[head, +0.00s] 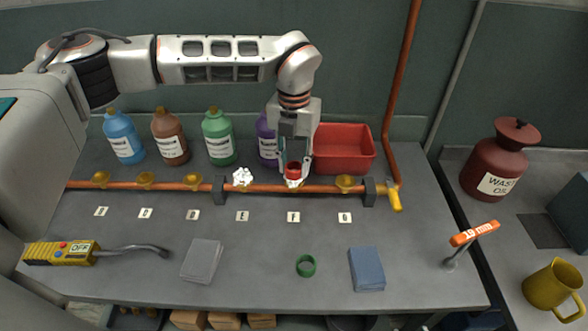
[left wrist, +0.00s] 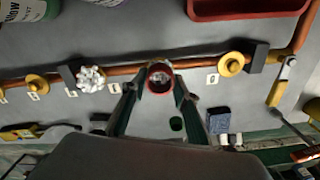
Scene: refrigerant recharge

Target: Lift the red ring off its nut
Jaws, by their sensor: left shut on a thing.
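The red ring (head: 293,170) is between the fingers of my left gripper (head: 293,174), above the copper pipe at the place marked F. The left gripper is shut on it. In the left wrist view the ring (left wrist: 159,78) sits between the two fingertips, with something pale visible inside it. A small part of the nut (head: 294,184) shows just below the ring, pale on top; I cannot tell whether ring and nut still touch. My right gripper is not in view.
The copper pipe (head: 207,186) carries several brass nuts and white foam (head: 243,176) at E. Bottles and a red bin (head: 345,148) stand behind it. In front lie a green ring (head: 306,265), a grey pad (head: 202,260), a blue pad (head: 366,268) and a yellow detector (head: 60,253).

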